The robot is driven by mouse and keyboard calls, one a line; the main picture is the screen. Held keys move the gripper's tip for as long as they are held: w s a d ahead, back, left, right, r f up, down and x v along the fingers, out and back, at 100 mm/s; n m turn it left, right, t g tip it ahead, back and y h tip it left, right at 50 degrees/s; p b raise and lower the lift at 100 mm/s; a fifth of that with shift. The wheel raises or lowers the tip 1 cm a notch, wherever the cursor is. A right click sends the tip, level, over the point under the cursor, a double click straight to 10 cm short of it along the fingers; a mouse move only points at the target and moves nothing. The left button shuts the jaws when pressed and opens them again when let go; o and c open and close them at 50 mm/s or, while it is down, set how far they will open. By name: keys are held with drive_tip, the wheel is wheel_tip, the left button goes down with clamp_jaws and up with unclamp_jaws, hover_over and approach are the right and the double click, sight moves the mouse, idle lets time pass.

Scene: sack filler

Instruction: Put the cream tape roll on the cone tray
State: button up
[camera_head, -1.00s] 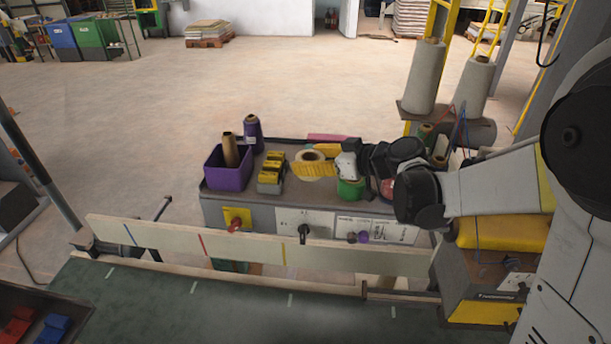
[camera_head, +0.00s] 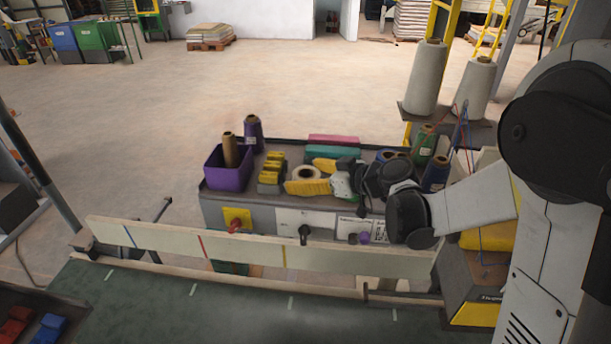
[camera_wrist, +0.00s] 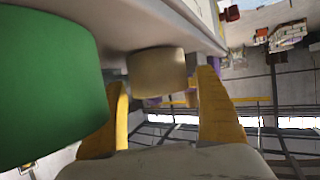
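The cream tape roll (camera_head: 294,172) lies flat on the grey cabinet top, and it also shows in the wrist view (camera_wrist: 157,72). My gripper (camera_head: 300,175) is open, with one yellow finger on each side of the roll. In the wrist view (camera_wrist: 163,95) the roll sits between the fingertips, with a small gap at the right finger; contact at the left finger is unclear. A grey shelf (camera_head: 405,112) bearing big grey cones stands at the right; I cannot tell if it is the cone tray.
A green roll (camera_wrist: 50,85) is close beside my left finger in the wrist view. On the cabinet stand a purple bin (camera_head: 228,173), yellow blocks (camera_head: 271,170), pink and teal boxes (camera_head: 333,151) and thread cones (camera_head: 437,172). A pale rail (camera_head: 260,250) runs in front.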

drive_tip(key=shift+r, duration=0.15)
drive_tip(key=shift+s+d+r, duration=0.15)
drive_tip(key=shift+s+d, duration=0.05)
drive_tip(key=shift+d, duration=0.1)
drive_tip(key=p+v, duration=0.1)
drive_tip(key=v, duration=1)
drive_tip(key=shift+s+d+r, duration=0.1)
drive_tip(key=s+d+f+m+g+h, duration=0.1)
drive_tip(key=s+d+m+h, duration=0.2)
drive_tip(key=s, duration=0.7)
drive_tip(key=s+d+m+h, duration=0.3)
drive_tip(key=s+m+h, duration=0.3)
drive_tip(key=s, duration=0.4)
drive_tip(key=shift+f+m+g+h, duration=0.35)
drive_tip(key=shift+m+g+h, duration=0.05)
drive_tip(key=shift+h, duration=0.2)
drive_tip(key=shift+s+d, duration=0.1)
